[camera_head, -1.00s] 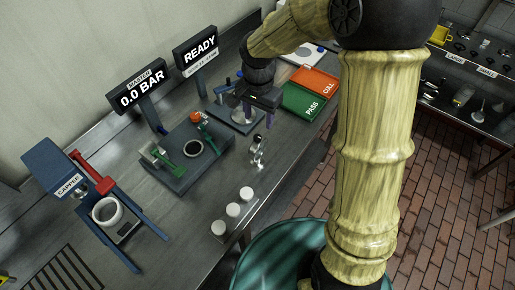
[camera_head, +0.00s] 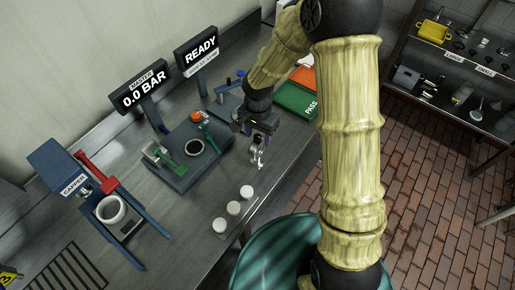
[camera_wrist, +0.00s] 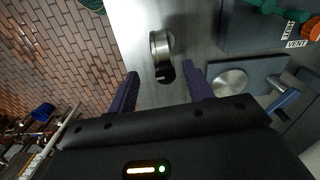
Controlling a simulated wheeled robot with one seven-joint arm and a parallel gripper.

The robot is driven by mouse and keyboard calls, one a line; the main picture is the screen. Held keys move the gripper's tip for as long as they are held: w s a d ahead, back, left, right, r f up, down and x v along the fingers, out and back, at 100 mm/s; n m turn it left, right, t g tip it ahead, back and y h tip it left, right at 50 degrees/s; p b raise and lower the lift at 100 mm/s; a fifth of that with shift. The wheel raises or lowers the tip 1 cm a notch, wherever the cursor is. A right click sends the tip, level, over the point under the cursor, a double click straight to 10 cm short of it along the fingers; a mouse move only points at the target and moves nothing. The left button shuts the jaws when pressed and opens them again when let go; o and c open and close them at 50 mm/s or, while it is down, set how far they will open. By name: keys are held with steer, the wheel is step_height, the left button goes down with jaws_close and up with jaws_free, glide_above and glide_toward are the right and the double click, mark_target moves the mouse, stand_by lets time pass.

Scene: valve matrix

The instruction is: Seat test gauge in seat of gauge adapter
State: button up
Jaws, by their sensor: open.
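A small shiny metal piece with a dark part, probably the test gauge (camera_head: 257,155), stands near the front edge of the bench. In the wrist view it shows as a round metal body (camera_wrist: 159,45) with a dark opening at its lower end. My gripper (camera_head: 257,138) is directly above it, open and empty. Its purple fingers (camera_wrist: 162,84) are spread to either side of the piece's lower end, apart from it. I cannot tell for sure which fixture is the gauge adapter. A dark block (camera_head: 178,174) with a round ring, green clamps and an orange knob stands to the left.
A blue plate with a round metal disc (camera_wrist: 229,80) lies close to the right finger in the wrist view. Several white caps (camera_head: 233,208) stand along the bench's front edge. The blue capper (camera_head: 88,190) is at left. Display posts (camera_head: 143,91) stand behind.

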mark_target(257, 136)
steer(key=f+p, duration=0.1)
steer(key=f, duration=0.2)
steer(key=shift+w+a+f+p, duration=0.15)
steer(key=shift+w+f+p, duration=0.15)
steer(key=shift+w+p, duration=0.1)
steer(key=shift+f, duration=0.6)
jaws_close()
steer(key=shift+r, duration=0.1)
step_height(257, 136, up, 10)
steer(key=shift+f+b, duration=0.1)
steer(key=shift+b, duration=1.1)
